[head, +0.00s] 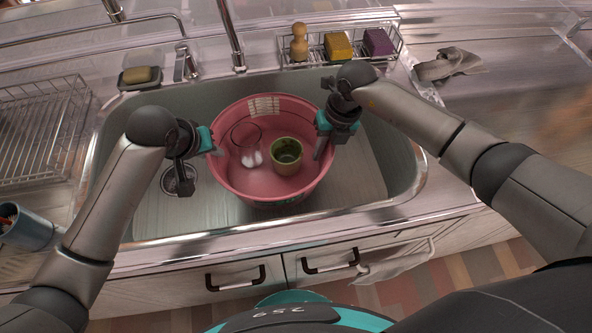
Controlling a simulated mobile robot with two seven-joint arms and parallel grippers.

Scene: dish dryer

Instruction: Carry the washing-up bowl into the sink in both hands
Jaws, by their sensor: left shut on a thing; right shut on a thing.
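The pink washing-up bowl (252,184) is inside the outline of the steel sink (370,185), upright, with a green cup (286,156) and a clear glass (246,143) in it. Whether the bowl touches the sink floor I cannot tell. My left gripper (207,150) is shut on the bowl's left rim. My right gripper (326,136) is shut on the bowl's right rim. Each gripper hides a small part of the rim.
A drain (178,178) lies left of the bowl. A faucet (232,45) rises behind it. A wire caddy (340,48) holds a brush and sponges. A soap dish (140,78), a dish rack (45,125), a blue-grey cup (30,228) and a grey cloth (447,64) surround the sink.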

